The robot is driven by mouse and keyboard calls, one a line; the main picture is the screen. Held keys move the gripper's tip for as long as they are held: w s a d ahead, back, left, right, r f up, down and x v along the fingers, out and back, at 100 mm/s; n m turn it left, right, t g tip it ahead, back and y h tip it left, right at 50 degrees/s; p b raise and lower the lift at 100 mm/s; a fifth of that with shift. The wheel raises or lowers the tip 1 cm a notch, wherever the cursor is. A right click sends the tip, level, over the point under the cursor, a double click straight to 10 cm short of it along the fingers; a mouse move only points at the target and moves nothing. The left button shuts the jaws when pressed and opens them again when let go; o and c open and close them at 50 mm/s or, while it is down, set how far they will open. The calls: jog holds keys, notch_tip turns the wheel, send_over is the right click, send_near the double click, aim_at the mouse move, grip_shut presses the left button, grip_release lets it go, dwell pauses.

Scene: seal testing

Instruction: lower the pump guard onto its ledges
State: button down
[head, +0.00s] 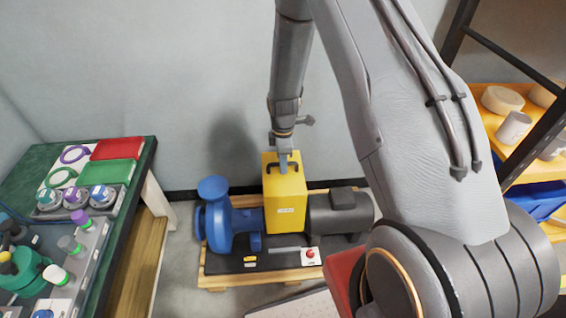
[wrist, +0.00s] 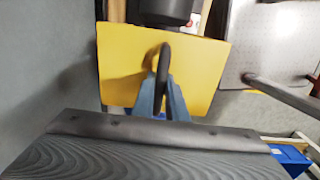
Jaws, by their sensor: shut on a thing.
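In the wrist view the guard (wrist: 120,75) shows from above, with the blue-grey fingers of my gripper (wrist: 162,85) on the black handle (wrist: 163,60). The ledges and the guard's lower edge are hidden, so I cannot tell whether it touches them.
The pump set is on a wooden pallet (head: 222,281) with a red button box (head: 310,256) at its front. A bench (head: 142,160) with coloured trays and parts stands at left. A shelf rack (head: 490,98) with several pale parts stands at right.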

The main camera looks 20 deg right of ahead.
jog(key=shift+f+b, duration=0.95)
jog(key=shift+f, duration=1.1)
jog(key=shift+f+b, duration=1.5)
jog(key=shift+f, duration=1.35)
jog(key=shift+f+b, duration=0.85)
jog(key=shift+f, duration=0.7)
jog(key=shift+f+b, duration=1.35)
jog(key=shift+f, duration=1.15)
